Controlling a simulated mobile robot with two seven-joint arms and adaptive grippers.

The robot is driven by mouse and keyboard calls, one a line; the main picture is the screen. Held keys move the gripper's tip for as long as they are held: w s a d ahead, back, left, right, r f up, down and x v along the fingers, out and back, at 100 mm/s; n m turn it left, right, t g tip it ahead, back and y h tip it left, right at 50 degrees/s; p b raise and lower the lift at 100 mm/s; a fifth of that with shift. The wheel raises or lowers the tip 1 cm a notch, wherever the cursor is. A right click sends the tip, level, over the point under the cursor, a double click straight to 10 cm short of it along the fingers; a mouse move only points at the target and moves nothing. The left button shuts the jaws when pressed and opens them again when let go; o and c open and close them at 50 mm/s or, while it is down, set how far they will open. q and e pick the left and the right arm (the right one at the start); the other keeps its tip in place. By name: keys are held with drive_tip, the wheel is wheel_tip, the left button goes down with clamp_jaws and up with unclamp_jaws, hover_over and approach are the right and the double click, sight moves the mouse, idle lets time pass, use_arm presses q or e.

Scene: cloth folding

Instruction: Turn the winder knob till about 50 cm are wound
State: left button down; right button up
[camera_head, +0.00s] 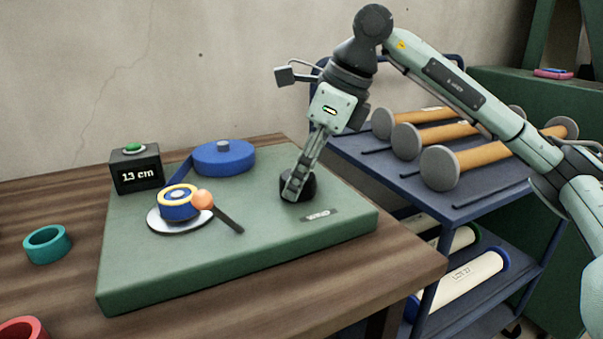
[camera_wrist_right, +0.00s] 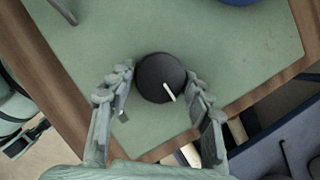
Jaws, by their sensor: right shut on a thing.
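The winder knob (camera_head: 311,187) is a round black knob on the right part of a green board (camera_head: 250,245). It shows from above in the right wrist view (camera_wrist_right: 155,72), with a white mark pointing to the lower right. My right gripper (camera_head: 297,191) is shut on the knob, one finger on each side. A small spool (camera_head: 176,204) with blue ribbon and a yellow rim sits on a white disc, with an orange ball and a dark bar beside it. A blue ribbon runs to a larger blue roll (camera_head: 224,158). A black counter (camera_head: 136,170) reads 13 cm. My left gripper is out of view.
A teal ring (camera_head: 47,245) and a red ring (camera_head: 22,329) lie on the wooden table (camera_head: 70,288) at the left. A blue cart (camera_head: 425,188) with several rolls stands close to the right of the table. The board's front is clear.

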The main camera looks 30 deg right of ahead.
drive_tip(key=shift+m+t+h, duration=0.3)
drive_tip(key=shift+m, duration=0.7)
drive_tip(key=shift+s+a+m+h, duration=0.1)
drive_tip(key=shift+m+h, duration=0.2)
drive_tip(key=shift+m, duration=0.6)
drive_tip(key=m+h, duration=0.1)
drive_tip(key=m, duration=0.3)
drive_tip(key=shift+a+m+t+h+p, duration=0.15)
drive_tip(key=shift+m+t+h+p, duration=0.15)
drive_tip(key=shift+t+h+p, duration=0.1)
drive_tip(key=shift+m+h, duration=0.4)
drive_tip(key=shift+m, duration=0.7)
drive_tip(key=shift+p, duration=0.35)
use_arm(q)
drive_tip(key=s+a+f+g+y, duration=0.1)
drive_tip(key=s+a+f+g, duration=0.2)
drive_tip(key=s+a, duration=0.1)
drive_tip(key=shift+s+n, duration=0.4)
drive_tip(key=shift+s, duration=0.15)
use_arm(e)
drive_tip(key=shift+m+h, duration=0.4)
drive_tip(key=shift+m, duration=0.6)
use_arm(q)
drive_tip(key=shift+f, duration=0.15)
